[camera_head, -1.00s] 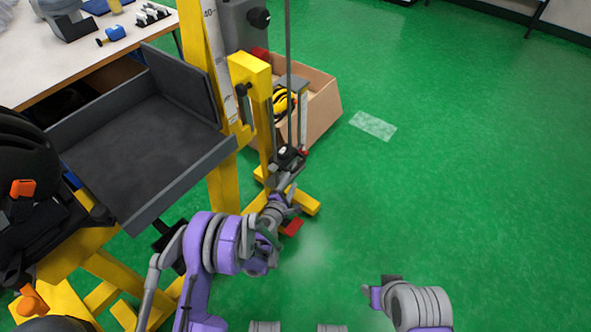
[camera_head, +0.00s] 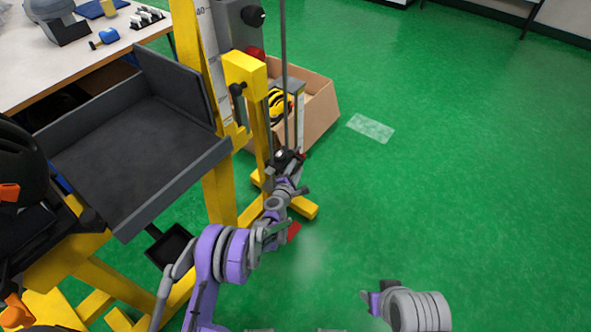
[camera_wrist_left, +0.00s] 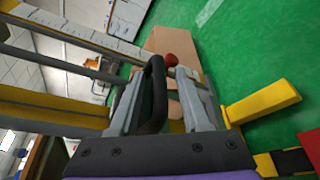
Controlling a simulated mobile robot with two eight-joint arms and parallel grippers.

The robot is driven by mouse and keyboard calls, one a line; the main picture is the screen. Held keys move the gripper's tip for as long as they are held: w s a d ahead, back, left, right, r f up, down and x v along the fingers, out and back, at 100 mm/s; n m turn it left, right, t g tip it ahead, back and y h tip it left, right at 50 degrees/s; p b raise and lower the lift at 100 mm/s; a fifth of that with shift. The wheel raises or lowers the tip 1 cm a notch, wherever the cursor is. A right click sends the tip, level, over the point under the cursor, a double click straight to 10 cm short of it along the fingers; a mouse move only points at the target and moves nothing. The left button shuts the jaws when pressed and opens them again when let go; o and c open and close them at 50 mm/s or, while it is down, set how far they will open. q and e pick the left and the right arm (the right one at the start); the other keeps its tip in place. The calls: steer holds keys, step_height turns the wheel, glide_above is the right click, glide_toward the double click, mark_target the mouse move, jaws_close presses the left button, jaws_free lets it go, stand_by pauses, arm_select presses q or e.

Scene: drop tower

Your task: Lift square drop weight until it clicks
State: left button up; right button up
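The drop tower's yellow frame (camera_head: 220,190) stands at the centre left in the head view, with thin upright rods (camera_head: 284,60) beside it. My left gripper (camera_head: 288,158) is at the lower end of the rods. In the left wrist view, a black bar handle (camera_wrist_left: 156,95) stands between the grey fingers of the left gripper (camera_wrist_left: 160,100). The fingers look apart, with a gap beside the handle. The square weight's body cannot be clearly told apart from the gripper. My right gripper (camera_head: 374,298) is low in the head view, away from the tower, and its fingers are unclear.
A dark grey tray (camera_head: 130,150) is left of the tower. A cardboard box (camera_head: 322,108) with a yellow and black item stands behind the rods. A white table (camera_head: 50,75) is at the upper left. The green floor to the right is clear.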

arm_select(q)
jaws_close()
stand_by(1.2)
